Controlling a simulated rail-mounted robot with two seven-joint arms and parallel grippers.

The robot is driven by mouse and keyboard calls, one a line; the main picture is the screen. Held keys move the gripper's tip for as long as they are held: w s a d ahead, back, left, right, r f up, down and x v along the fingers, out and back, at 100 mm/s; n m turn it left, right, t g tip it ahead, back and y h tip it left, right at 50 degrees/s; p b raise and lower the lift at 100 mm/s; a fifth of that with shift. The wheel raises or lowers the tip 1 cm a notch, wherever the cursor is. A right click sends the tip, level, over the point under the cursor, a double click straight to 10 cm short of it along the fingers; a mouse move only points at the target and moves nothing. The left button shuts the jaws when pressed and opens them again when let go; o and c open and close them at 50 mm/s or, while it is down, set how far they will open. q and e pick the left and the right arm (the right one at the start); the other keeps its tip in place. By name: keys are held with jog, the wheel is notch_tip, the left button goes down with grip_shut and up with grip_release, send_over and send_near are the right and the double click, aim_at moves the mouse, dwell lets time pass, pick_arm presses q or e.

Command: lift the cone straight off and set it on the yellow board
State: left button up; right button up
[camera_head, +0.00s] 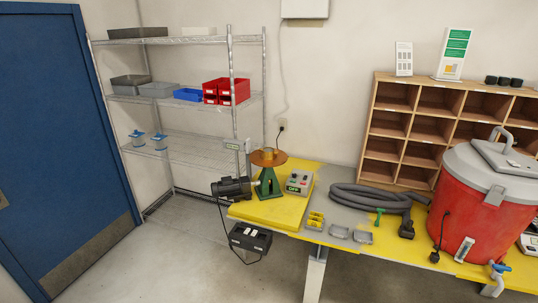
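On the left end of the bench is a machine with a green tapered stand (267,184). A flat orange-brown disc (268,159) sits on top of the stand. A small brass-coloured piece (269,153) stands upright in the middle of the disc. It may be the cone, but it is too small to tell its shape surely. The yellow board (275,213) lies flat under and around the machine at the bench's left end. Its front part is bare. Neither of my grippers shows.
A black motor (232,187) sticks out left of the stand. A grey control box (299,183) stands right of it. A grey hose (368,197), small yellow parts (315,220), metal trays (340,231) and a red drum (478,208) fill the bench further right. A wire shelf (185,148) stands behind.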

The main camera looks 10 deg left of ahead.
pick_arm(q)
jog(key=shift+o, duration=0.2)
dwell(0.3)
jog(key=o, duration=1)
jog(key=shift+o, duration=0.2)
